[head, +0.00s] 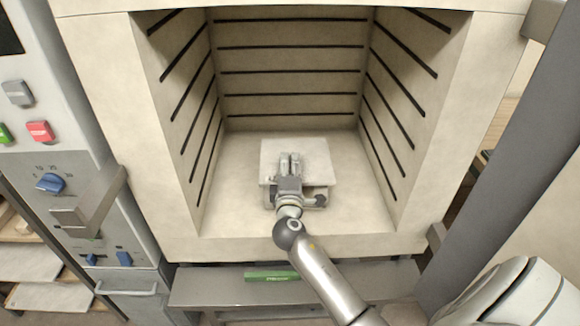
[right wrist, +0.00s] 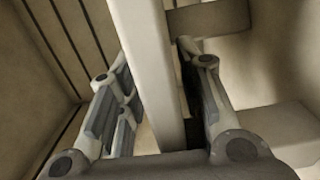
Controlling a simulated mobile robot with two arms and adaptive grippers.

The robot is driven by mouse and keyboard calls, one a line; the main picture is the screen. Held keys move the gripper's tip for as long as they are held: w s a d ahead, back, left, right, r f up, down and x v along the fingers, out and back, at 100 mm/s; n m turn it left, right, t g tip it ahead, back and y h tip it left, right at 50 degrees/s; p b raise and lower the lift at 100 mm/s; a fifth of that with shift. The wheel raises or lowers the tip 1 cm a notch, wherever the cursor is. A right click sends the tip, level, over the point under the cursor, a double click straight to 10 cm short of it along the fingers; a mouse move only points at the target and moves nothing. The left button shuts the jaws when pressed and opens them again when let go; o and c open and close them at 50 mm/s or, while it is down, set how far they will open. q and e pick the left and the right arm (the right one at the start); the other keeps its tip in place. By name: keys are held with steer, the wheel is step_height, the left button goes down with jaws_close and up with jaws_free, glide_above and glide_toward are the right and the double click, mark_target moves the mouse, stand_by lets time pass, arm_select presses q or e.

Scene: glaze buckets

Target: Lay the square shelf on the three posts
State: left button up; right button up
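The square shelf (head: 312,153) is a pale flat slab inside the kiln chamber, above the floor near the middle. My right gripper (head: 290,158) reaches in from the front and holds the shelf's front edge. In the right wrist view, the shelf (right wrist: 151,75) shows edge-on between the two fingers, whose tips close on its faces. A pale block (right wrist: 212,18) shows beyond the right finger; it may be a post. The three posts are mostly hidden by the shelf and gripper, so I cannot tell whether the shelf touches them. My left gripper is not in view.
The kiln's side and back walls (head: 290,58) carry dark grooves and surround the shelf. The chamber floor (head: 370,215) has some free room at front. A control panel (head: 62,160) with switches stands left. A green-labelled item (head: 269,277) lies below the opening.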

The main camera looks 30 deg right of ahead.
steer(key=b+v, duration=0.1)
steer(key=v, duration=1.1)
steer(key=shift+b, duration=0.35)
steer(key=shift+r, duration=0.1)
